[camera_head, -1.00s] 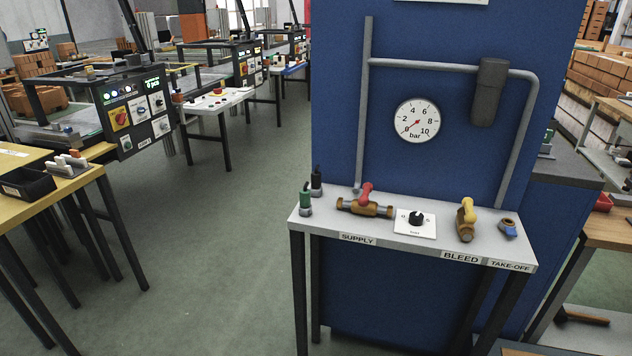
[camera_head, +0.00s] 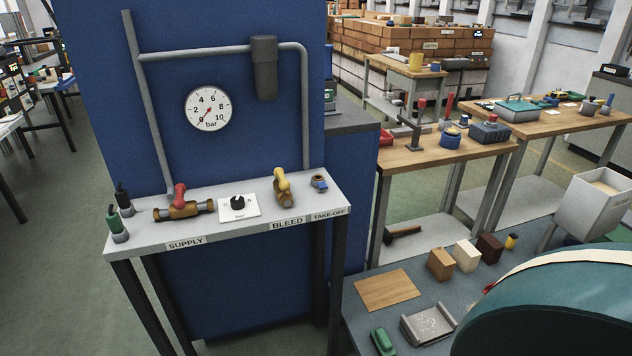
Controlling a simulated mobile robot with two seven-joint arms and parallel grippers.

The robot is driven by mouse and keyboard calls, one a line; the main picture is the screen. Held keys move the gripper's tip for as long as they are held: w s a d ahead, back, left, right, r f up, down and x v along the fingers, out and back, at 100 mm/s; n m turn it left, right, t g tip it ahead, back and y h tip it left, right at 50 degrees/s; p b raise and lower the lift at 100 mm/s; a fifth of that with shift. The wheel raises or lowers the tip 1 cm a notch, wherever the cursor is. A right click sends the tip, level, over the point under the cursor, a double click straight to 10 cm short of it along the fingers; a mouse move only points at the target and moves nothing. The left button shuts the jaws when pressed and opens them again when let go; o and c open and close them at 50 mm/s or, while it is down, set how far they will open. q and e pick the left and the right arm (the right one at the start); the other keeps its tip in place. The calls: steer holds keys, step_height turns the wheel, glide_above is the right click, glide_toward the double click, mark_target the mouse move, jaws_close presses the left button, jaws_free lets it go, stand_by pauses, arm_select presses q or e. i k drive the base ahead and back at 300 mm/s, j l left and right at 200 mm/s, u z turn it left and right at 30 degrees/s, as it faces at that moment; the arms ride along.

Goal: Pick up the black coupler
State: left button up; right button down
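The black coupler (camera_head: 123,196) stands upright at the far left end of the narrow grey shelf table (camera_head: 228,235) in front of the blue panel. It has a dark body on a grey base ring. A green coupler (camera_head: 114,226) of similar shape stands just in front of it, close beside it. Neither of my grippers shows in the head view.
A red-handled brass valve (camera_head: 181,203), a dial plate, a yellow-handled valve (camera_head: 283,188) and a blue fitting (camera_head: 319,182) share the shelf. A gauge hangs above. Workbenches (camera_head: 445,152) and a large green machine stand right.

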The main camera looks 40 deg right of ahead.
mark_target(121, 195)
steer(key=i+j+z, duration=0.1)
steer(key=z, duration=0.3)
steer(key=j+z, duration=0.25)
steer(key=z, duration=0.15)
steer(key=i+j+z, duration=0.1)
steer(key=z, duration=0.3)
steer(key=j+z, duration=0.4)
steer(key=j, duration=0.75)
